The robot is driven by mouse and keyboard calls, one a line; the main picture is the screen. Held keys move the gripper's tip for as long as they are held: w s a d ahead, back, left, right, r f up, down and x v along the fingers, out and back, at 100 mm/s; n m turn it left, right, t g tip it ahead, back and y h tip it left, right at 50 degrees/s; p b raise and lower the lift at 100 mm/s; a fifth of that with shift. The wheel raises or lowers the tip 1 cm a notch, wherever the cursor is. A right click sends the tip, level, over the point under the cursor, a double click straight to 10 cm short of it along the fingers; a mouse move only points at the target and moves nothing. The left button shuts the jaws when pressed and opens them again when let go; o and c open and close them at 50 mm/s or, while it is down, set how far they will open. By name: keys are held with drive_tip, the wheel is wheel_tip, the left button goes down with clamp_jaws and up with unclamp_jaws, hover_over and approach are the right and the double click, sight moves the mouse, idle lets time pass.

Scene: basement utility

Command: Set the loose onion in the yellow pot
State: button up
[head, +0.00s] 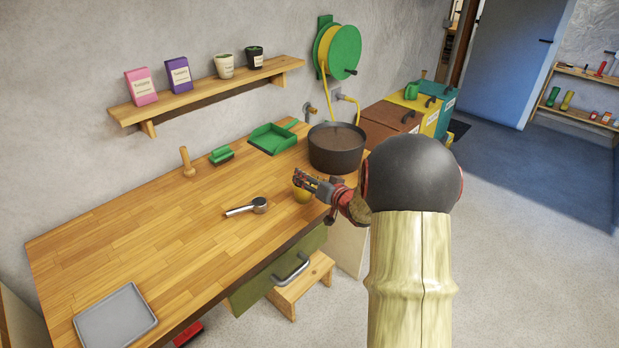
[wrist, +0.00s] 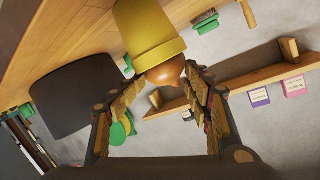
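The yellow pot (wrist: 150,35) stands on the wooden workbench and looks upside down in the turned wrist view. In the head view a little of the pot (head: 302,197) shows below my gripper (head: 303,180). The brown onion (wrist: 166,73) is at the pot's mouth, its far part hidden by the rim and its pointed end facing my wrist camera. My gripper's fingers (wrist: 168,76) lie on both sides of the onion and appear to touch it. The onion cannot be made out in the head view.
A large dark pot (head: 336,150) stands close behind my gripper. A metal scoop (head: 247,208) lies to the left. A green dustpan (head: 274,138), a green brush (head: 221,155) and a wooden tool (head: 186,162) are along the wall. A grey tray (head: 115,316) lies at the near left; the bench's middle is clear.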

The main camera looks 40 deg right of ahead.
drive_tip(key=shift+o, duration=0.4)
drive_tip(key=shift+s+a+f, duration=0.1)
drive_tip(key=shift+a+f, duration=0.05)
drive_tip(key=shift+f, duration=0.35)
drive_tip(key=shift+r, duration=0.2)
drive_tip(key=r+p+v, duration=0.2)
drive_tip(key=p+v, duration=0.2)
drive_tip(key=v, duration=0.8)
drive_tip(key=a+r+n+g+h, duration=0.25)
drive_tip(key=a+r+g, duration=0.25)
drive_tip(key=a+r, duration=0.65)
drive_tip(key=s+a+f+n+g+y, duration=0.1)
drive_tip(key=s+a+n+g+y, duration=0.1)
drive_tip(key=s+a, duration=0.6)
drive_tip(key=s+a+f+n+g+y, duration=0.1)
drive_tip(key=s+a+n+g+y, duration=0.1)
drive_tip(key=s+a, duration=0.7)
drive_tip(key=a+n+y, duration=0.1)
drive_tip(key=a, duration=0.5)
drive_tip(key=shift+s+a, duration=0.2)
drive_tip(key=shift+s, duration=0.1)
